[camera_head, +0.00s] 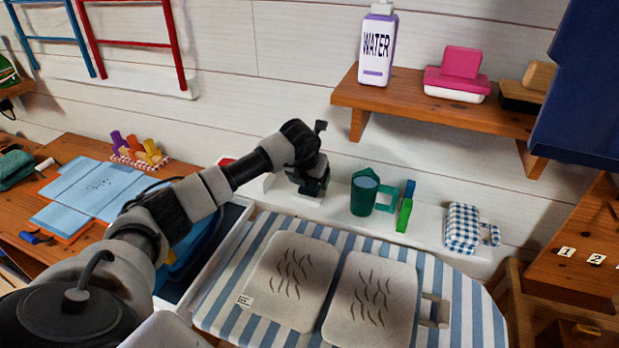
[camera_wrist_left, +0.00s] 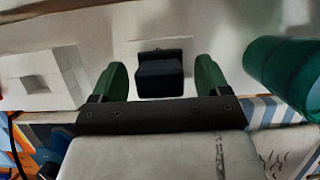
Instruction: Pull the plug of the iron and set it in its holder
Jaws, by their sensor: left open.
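My left gripper (camera_head: 312,185) reaches over the white ledge at the wall, behind the striped ironing board. In the left wrist view its two green fingers (camera_wrist_left: 161,82) are open, one on each side of a black block (camera_wrist_left: 160,76) that looks like the plug. The block stands out from a pale square plate, with a gap visible on both sides. A white block with a square recess (camera_wrist_left: 40,76) is left of it; I cannot tell whether this is the holder. In the head view the arm hides the plug. I cannot identify the iron for sure. My right gripper is not in view.
A green mug (camera_head: 364,194) stands close right of the gripper, also in the left wrist view (camera_wrist_left: 288,72). A checkered item (camera_head: 463,226) sits farther right on the ledge. The ironing board (camera_head: 455,300) carries two pale pads.

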